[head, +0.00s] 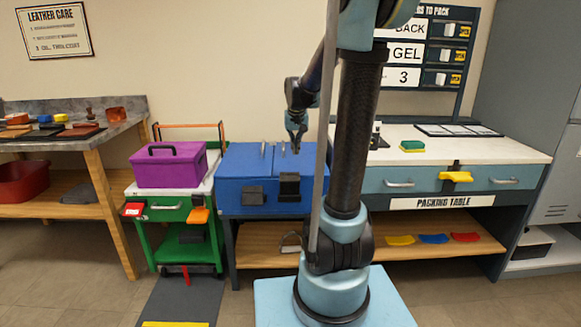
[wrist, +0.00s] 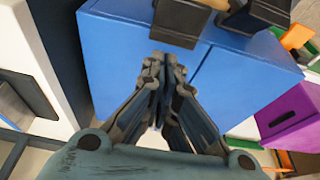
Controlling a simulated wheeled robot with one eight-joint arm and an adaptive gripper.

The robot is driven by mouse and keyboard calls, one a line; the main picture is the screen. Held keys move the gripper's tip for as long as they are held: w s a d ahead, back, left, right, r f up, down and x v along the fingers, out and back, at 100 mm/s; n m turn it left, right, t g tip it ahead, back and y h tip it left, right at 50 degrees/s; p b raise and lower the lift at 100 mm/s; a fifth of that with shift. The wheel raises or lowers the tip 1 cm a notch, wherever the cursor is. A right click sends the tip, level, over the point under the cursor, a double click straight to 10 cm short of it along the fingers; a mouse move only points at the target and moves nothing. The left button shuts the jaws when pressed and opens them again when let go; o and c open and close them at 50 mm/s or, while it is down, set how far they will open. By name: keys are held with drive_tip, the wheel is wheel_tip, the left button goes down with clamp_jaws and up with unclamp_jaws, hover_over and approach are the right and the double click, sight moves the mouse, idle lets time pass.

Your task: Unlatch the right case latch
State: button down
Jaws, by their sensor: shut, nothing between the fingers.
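The blue case (head: 230,165) stands left of my arm. Two dark latches are on its front: the left latch (head: 253,195) and the right latch (head: 289,187). The right latch sits a little higher in the picture. In the wrist view the order is reversed, with the right latch (wrist: 180,20) at top centre and the left latch (wrist: 257,14) beside it. My gripper (head: 296,148) points down above the lid of the case. Its fingers (wrist: 163,62) are closed together and empty, apparently clear of the right latch. Whether either latch is fastened is hard to tell.
A purple box (head: 168,168) sits on a green cart (head: 145,205) left of the case. The packing table (head: 480,148) with a green-and-yellow sponge (head: 412,147) is at right. A wooden workbench (head: 90,138) stands far left.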

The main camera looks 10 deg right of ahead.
approach(291, 166)
drive_tip(key=v, duration=0.4)
drive_tip(key=shift+s+a+f, duration=0.1)
drive_tip(key=shift+s+a, duration=0.05)
drive_tip(key=shift+s, duration=0.15)
drive_tip(key=x, duration=1)
drive_tip(key=shift+w, duration=0.1)
drive_tip(key=shift+s+a, duration=0.1)
drive_tip(key=shift+s, duration=0.9)
drive_tip(key=shift+s+a, duration=0.15)
drive_tip(key=shift+s, duration=0.9)
drive_tip(key=shift+s, duration=0.1)
drive_tip(key=shift+s+t, duration=0.3)
drive_tip(key=shift+t, duration=0.2)
